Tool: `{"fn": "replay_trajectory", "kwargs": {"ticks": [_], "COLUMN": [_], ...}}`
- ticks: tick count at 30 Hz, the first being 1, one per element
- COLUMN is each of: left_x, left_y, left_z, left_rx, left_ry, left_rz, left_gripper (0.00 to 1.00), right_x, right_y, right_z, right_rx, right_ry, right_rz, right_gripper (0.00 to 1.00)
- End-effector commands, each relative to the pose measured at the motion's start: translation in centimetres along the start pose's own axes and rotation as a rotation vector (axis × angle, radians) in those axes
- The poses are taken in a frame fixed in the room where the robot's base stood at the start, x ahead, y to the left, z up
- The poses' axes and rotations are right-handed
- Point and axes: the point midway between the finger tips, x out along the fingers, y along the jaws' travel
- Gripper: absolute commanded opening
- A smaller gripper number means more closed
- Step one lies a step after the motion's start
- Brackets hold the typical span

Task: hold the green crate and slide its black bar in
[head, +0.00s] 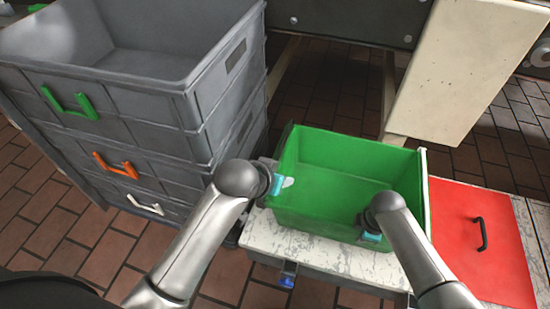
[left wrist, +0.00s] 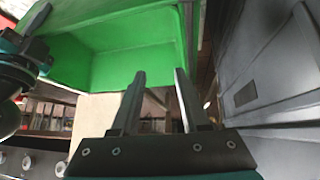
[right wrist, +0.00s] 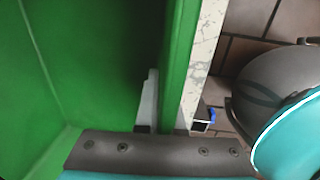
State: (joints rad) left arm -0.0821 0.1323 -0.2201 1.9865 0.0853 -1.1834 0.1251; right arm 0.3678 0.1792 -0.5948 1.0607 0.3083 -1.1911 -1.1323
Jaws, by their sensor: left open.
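The green crate (head: 345,172) stands open side up on the pale, worn bench, and its inside is empty apart from my arm. My right gripper (head: 369,228) is at its near wall. In the right wrist view one finger lies against the inside of this wall (right wrist: 181,60), which hides most of the other finger; the jaws look closed on it. My left gripper (left wrist: 160,78) is open and empty by the crate's left end, with the crate also in the left wrist view (left wrist: 120,55). A black bar-shaped handle (head: 482,233) lies on the red panel at right.
Stacked grey crates (head: 150,110) with green, orange and white handles stand close at left. The red panel (head: 465,255) lies right of the crate on the bench (head: 310,238). A cream board (head: 465,60) leans behind. Brick floor (head: 100,250) shows at front left.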

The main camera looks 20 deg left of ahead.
Motion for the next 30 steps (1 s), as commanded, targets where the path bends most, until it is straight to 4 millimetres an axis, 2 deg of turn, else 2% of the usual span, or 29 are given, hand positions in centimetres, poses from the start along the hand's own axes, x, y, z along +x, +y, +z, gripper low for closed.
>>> {"fn": "replay_trajectory", "kwargs": {"ticks": [1, 6, 15, 22, 30], "left_x": [0.3, 0.5, -0.5, -0.1, 3.3], "left_y": [-0.7, -2.5, -4.3, -4.6, -5.0], "left_z": [-1.2, -3.5, -6.3, -6.4, -5.3], "left_rx": [-0.01, -0.049, -0.105, -0.114, -0.114], "left_ry": [-0.026, -0.14, -0.271, -0.297, -0.298], "left_rz": [-0.016, -0.066, -0.119, -0.127, -0.127], "left_gripper": [0.45, 0.45, 0.45, 0.45, 0.45], "right_x": [0.0, 0.0, 0.1, 0.1, 0.1], "right_y": [0.0, 0.0, 0.0, 0.0, 0.0], "right_z": [0.1, 0.1, 0.1, 0.1, 0.1], "right_rx": [0.0, 0.0, 0.0, 0.0, 0.0], "right_ry": [-0.002, -0.002, -0.002, -0.002, -0.002], "right_rz": [0.0, 0.0, 0.0, 0.0, 0.0], "right_gripper": [0.0, 0.0, 0.0, 0.0, 0.0]}}
